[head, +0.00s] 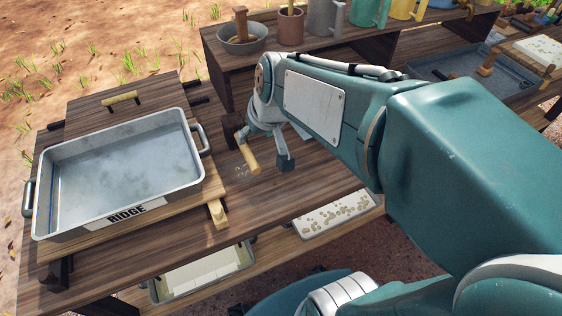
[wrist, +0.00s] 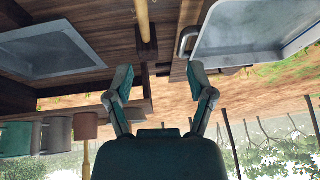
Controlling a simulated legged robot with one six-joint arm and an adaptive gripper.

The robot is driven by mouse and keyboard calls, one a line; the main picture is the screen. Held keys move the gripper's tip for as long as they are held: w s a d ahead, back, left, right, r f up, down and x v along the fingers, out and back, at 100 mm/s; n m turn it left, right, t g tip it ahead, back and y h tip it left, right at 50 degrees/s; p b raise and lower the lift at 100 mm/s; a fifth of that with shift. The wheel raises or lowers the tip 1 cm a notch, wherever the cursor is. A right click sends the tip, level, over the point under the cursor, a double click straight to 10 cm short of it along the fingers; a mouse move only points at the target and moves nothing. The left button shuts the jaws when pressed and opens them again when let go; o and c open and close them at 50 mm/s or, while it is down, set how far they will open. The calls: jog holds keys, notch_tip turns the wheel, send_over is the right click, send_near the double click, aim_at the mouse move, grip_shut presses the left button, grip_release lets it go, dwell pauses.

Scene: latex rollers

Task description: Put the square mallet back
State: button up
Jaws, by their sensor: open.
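A mallet with a pale wooden handle (head: 249,158) and a dark, blocky head lies on the wooden bench, right of the grey tray; it appears to be the square mallet, partly hidden by my wrist. A pale handle also shows at the top of the wrist view (wrist: 143,18), with a thicker brown end. My gripper (head: 281,150) hangs over the bench close to the mallet. In the wrist view, my gripper (wrist: 160,92) has its two fingers wide apart with nothing between them.
The grey tray (head: 185,176) marked RIDGE fills the left of the bench. A raised shelf (head: 340,45) behind carries a bowl, pots and jugs. A shallow blue-grey basin (head: 440,68) lies to the right. Bare bench shows in front of my gripper.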

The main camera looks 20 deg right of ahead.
jog(key=s+r+h, duration=0.1)
jog(key=s+r, duration=0.1)
jog(key=s, duration=1)
jog(key=shift+s+d+r+t, duration=0.15)
jog(key=shift+d+t, duration=0.05)
jog(key=shift+t, duration=0.1)
